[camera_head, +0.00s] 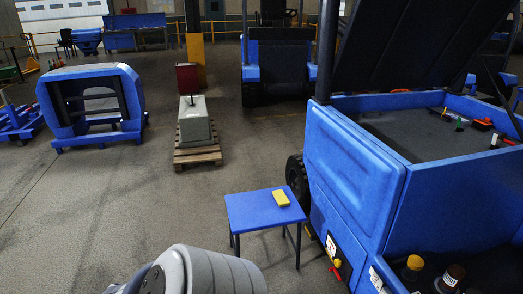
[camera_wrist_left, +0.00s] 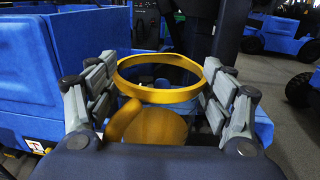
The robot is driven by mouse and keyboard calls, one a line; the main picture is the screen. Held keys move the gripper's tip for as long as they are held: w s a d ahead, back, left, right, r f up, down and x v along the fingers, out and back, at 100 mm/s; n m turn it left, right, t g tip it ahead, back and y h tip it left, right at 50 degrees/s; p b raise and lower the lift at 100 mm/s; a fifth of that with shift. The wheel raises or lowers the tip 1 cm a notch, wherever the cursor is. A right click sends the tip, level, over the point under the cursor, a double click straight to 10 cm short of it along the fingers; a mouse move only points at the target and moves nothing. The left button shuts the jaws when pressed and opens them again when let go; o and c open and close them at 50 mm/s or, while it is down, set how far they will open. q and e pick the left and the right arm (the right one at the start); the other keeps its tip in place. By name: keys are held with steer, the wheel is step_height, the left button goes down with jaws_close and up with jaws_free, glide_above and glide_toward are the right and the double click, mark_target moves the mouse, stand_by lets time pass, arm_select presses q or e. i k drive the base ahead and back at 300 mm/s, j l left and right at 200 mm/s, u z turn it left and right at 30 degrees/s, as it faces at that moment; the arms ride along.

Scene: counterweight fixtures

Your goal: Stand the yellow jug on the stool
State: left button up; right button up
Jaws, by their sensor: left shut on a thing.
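The yellow jug (camera_wrist_left: 157,126) is held between the fingers of my left gripper (camera_wrist_left: 160,64) in the left wrist view. Its round open rim faces the camera, and its handle is at the lower left. The jug's base is hidden, and the jug does not show in the head view. The stool (camera_head: 252,210) has a blue square top and dark legs, and stands at the lower middle of the head view. A small yellow block (camera_head: 282,198) lies on its right part. My right gripper is in neither view.
A blue vehicle (camera_head: 352,170) with a raised dark cover stands close to the stool's right. A grey weight (camera_head: 194,122) sits on a wooden pallet (camera_head: 198,155) further back, with a blue frame (camera_head: 72,132) to its left. The floor left of the stool is clear.

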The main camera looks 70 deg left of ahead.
mark_target(247, 212)
steer(key=j+u, duration=0.15)
steer(key=j, duration=0.25)
steer(key=j+u, duration=0.1)
steer(key=j, duration=0.35)
steer(key=i+j+u, duration=0.15)
steer(key=j, duration=0.25)
steer(key=j+u, duration=0.15)
steer(key=j, duration=0.25)
steer(key=i+j+u, duration=0.15)
steer(key=j, duration=0.25)
steer(key=i+j+u, duration=0.1)
steer(key=j, duration=0.25)
steer(key=i+j+u, duration=0.15)
steer(key=j, duration=0.25)
steer(key=i+j+u, duration=0.15)
steer(key=j, duration=0.2)
